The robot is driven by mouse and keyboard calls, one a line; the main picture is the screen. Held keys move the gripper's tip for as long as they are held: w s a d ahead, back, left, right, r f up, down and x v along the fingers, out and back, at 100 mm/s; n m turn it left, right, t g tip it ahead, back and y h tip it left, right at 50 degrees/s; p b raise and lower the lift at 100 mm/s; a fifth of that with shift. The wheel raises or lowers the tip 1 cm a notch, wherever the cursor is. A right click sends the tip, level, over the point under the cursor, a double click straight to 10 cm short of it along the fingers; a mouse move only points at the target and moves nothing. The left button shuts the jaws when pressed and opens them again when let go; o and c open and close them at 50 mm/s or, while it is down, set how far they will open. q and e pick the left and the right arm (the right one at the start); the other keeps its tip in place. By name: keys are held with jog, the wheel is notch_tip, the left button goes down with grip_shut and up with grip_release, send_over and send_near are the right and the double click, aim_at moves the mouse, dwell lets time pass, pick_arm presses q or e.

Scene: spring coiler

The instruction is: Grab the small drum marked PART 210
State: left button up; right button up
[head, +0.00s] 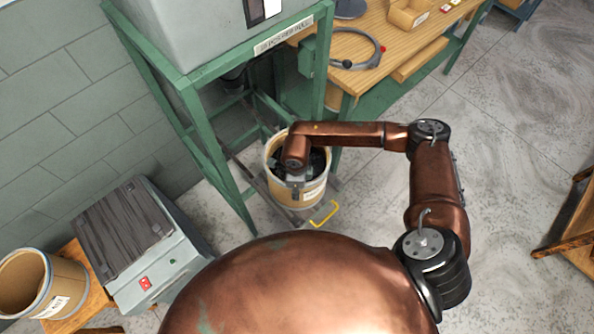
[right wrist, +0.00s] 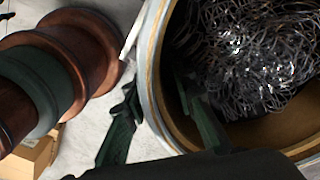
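A tan drum (head: 285,188) with a pale rim and a white label stands under the green-framed machine; the label is too small to read. In the right wrist view the drum (right wrist: 152,75) holds a tangle of shiny metal strips. My right gripper (head: 297,174) is over this drum, seen from above. In the right wrist view its dark green fingers (right wrist: 158,88) straddle the drum's wall, one outside and one inside. A gap shows between the outer finger and the wall. My left gripper is in neither view.
Another tan drum (head: 72,280), open and labelled, stands on a wooden stand at lower left beside a grey box (head: 175,270). The green frame (head: 215,165) rises close around the middle drum. A wooden bench (head: 400,50) stands behind. Floor at right is mostly clear.

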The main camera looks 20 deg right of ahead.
jog(key=shift+f, duration=0.75)
jog(key=shift+r, duration=0.1)
grip_shut()
jog(key=shift+w, duration=0.1)
dwell(0.3)
